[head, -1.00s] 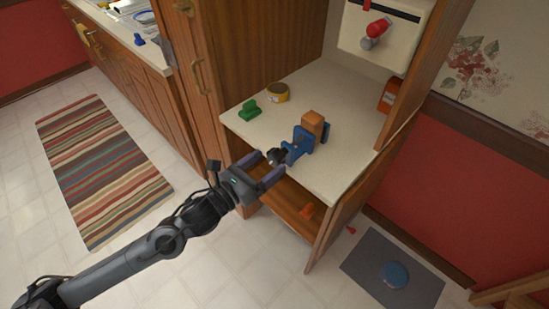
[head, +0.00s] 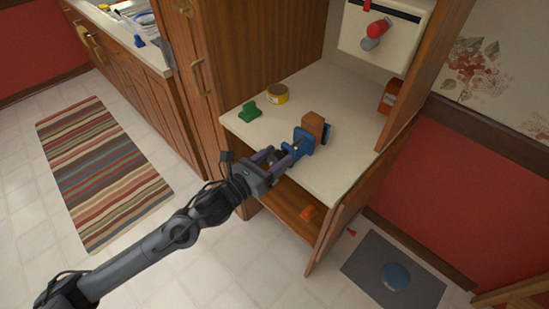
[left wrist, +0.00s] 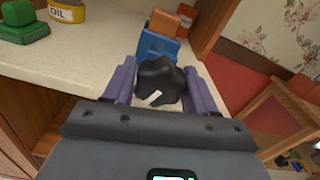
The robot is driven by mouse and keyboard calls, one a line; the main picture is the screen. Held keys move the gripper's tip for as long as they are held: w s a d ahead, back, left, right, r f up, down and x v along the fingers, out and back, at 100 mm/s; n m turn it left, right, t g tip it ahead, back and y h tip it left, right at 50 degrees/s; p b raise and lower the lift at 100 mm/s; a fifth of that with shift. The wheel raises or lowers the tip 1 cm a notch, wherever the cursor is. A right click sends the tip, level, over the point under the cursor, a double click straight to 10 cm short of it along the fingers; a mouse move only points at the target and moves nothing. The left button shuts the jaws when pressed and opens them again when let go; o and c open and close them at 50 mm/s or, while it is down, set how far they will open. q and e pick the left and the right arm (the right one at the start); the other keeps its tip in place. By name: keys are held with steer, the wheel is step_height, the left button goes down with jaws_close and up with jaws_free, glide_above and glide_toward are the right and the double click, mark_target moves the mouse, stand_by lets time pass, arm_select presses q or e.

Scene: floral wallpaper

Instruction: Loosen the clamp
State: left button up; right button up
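The blue clamp (head: 302,142) stands on the white worktop near its front edge, with an orange-brown block (head: 313,124) in its jaws. The clamp also shows in the left wrist view (left wrist: 157,47), with its black lobed knob (left wrist: 160,78) facing me. A white mark on the knob points down and left. My left gripper (head: 273,159) is at the knob, one purple finger on each side. My right gripper is not in view.
A green object (head: 249,111) and a yellow oil tin (head: 278,94) stand left of the clamp. A red-handled tool (head: 376,31) hangs on the back panel. An orange object (head: 307,212) lies on the shelf below.

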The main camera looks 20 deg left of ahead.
arm_select(q)
steer(key=shift+c, duration=0.7)
